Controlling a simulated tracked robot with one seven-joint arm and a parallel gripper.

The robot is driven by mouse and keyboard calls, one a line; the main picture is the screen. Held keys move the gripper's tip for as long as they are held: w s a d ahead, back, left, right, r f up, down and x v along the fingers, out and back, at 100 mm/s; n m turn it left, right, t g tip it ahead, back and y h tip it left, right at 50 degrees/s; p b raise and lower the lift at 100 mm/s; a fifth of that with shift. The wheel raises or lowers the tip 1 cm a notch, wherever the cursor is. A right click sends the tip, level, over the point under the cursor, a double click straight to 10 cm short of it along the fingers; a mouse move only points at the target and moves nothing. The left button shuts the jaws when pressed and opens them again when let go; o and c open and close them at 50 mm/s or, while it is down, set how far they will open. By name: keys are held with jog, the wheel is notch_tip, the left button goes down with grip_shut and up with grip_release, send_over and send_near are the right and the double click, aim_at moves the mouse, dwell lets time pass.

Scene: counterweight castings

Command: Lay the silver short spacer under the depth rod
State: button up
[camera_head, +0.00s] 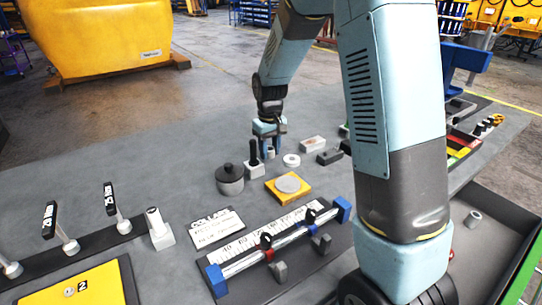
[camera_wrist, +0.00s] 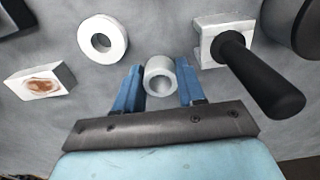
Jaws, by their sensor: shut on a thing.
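My gripper (camera_wrist: 160,88) has its blue fingers closed on the silver short spacer (camera_wrist: 161,76), a small hollow cylinder seen end-on between them in the wrist view. In the head view my gripper (camera_head: 270,152) is low over the grey bench, and the spacer is largely hidden by the fingers. Whether the spacer touches the bench is unclear. A black upright rod on a pale block (camera_head: 254,168) stands just left of my gripper; it also shows in the wrist view (camera_wrist: 262,77). I cannot tell whether this is the depth rod.
A white ring (camera_head: 291,160), a dark lidded pot (camera_head: 230,185) and a yellow plate with a grey disc (camera_head: 273,188) stand close by. A scale fixture with a silver bar (camera_head: 245,262) lies in front. A pale block with a brown patch (camera_head: 312,143) is at right.

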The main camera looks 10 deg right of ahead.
jog(key=shift+f, duration=1.25)
jog(key=o, duration=0.8)
